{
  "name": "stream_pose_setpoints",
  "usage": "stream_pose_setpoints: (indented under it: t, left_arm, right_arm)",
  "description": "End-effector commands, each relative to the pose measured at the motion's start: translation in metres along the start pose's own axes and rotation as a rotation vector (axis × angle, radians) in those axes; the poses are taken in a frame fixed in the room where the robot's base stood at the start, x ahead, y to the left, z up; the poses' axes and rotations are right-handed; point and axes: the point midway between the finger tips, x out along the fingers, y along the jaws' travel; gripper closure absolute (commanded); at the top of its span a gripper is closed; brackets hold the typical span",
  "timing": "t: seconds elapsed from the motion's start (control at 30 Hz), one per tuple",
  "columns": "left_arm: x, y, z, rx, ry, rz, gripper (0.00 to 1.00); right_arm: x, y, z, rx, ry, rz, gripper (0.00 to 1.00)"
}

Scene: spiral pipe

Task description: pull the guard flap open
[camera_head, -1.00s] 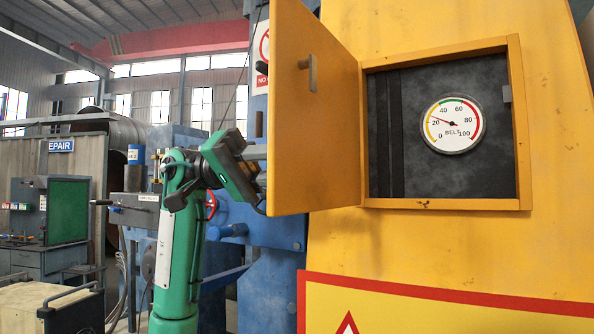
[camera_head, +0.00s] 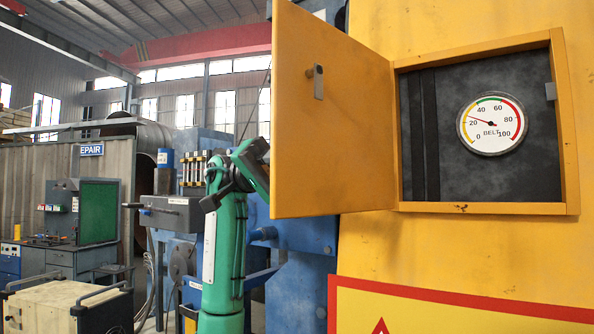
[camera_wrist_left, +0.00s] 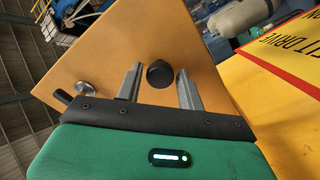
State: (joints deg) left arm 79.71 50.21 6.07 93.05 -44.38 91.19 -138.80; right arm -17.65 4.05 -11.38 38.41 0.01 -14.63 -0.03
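The guard flap (camera_head: 335,130) is a flat yellow-orange door, swung wide to the left of its box frame (camera_head: 567,120). A small metal latch (camera_head: 318,81) is on the face turned to my head camera. In the left wrist view the flap's other face (camera_wrist_left: 215,55) carries a black round knob (camera_wrist_left: 160,74). My left gripper (camera_wrist_left: 160,88) is open, its two fingers on either side of the knob with visible gaps. In the head view the flap hides the left fingers; only my green arm and wrist show behind its left edge. My right gripper is not in view.
Inside the open box is a round BELT gauge (camera_head: 491,124), its needle near 20. The yellow machine body (camera_head: 450,250) fills the right. Blue machinery (camera_head: 300,240) stands behind my left arm. A cart (camera_head: 65,305) is at the lower left.

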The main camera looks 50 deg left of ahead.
Motion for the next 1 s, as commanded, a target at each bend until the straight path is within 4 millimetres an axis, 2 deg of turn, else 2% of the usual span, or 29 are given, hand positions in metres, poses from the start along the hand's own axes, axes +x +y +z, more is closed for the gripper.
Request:
stream_pose_setpoints:
  t: [0.33, 0.47, 0.57, 0.8, 1.0]
  left_arm:
    - [-0.001, 0.000, 0.000, 0.000, 0.000, -0.001, 0.49]
    - [-0.010, 0.000, 0.000, -0.001, 0.002, 0.000, 0.49]
    - [-0.026, -0.001, 0.001, -0.001, 0.003, 0.001, 0.49]
    - [-0.082, 0.000, 0.000, -0.001, 0.004, 0.001, 0.49]
    - [-0.117, 0.001, -0.001, 0.000, 0.002, 0.001, 0.49]
  right_arm:
    - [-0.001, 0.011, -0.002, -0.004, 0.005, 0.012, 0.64]
    - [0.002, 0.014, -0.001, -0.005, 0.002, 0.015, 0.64]
    - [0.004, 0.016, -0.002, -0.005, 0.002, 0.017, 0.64]
    - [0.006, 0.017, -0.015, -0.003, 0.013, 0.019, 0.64]
    - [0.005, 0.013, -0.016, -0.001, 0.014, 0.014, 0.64]
